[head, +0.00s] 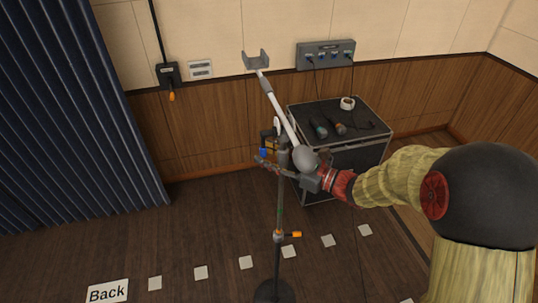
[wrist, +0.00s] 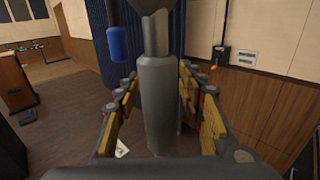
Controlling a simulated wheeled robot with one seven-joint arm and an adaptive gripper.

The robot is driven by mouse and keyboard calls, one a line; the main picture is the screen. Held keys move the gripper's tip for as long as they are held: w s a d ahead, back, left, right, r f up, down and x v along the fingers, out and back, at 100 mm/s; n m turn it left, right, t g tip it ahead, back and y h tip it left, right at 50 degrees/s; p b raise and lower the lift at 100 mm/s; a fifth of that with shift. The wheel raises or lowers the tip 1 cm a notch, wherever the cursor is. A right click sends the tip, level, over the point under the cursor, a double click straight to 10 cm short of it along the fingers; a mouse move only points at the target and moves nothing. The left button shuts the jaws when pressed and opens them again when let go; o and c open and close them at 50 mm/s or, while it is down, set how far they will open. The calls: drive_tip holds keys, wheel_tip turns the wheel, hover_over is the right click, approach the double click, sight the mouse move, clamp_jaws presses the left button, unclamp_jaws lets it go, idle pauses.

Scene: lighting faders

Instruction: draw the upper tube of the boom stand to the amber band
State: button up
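The boom stand (head: 280,198) stands upright, with a pale boom arm slanting up and left from its head to a U-shaped cradle. A blue knob (wrist: 118,44) hangs beside the tube near the stand's head. My gripper (head: 272,163) is at the upper part of the pole, below the head. In the wrist view the grey tube (wrist: 157,105) runs between my fingers, which are spread to either side with gaps visible. An orange lever (head: 295,234) sits on a collar low on the pole. I cannot make out an amber band on the tube.
A black case (head: 340,165) with microphones and a tape roll stands behind the stand. A dark curtain (head: 70,110) hangs at the left. A wall box (head: 325,54) is at the back.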

drive_tip(key=v, duration=1.2)
drive_tip(key=s+d+f+n+g+h+b, duration=0.1)
drive_tip(key=s+f+n+g+h+b, duration=0.1)
drive_tip(key=s+f+n+g+h, duration=0.9)
drive_tip(key=s+d+f+n+t+h+b, duration=0.2)
drive_tip(key=s+d+f+n+t+b, duration=0.1)
drive_tip(key=s+d+n, duration=0.6)
wheel_tip(320, 180, up, 6)
drive_tip(key=s+n+t+h+b, duration=0.2)
drive_tip(key=n+t+b, duration=0.1)
drive_tip(key=b, duration=0.3)
drive_tip(key=shift+s+a+n+t+h, duration=0.25)
drive_tip(key=shift+s+n+t+h, duration=0.15)
drive_tip(key=shift+t, duration=0.5)
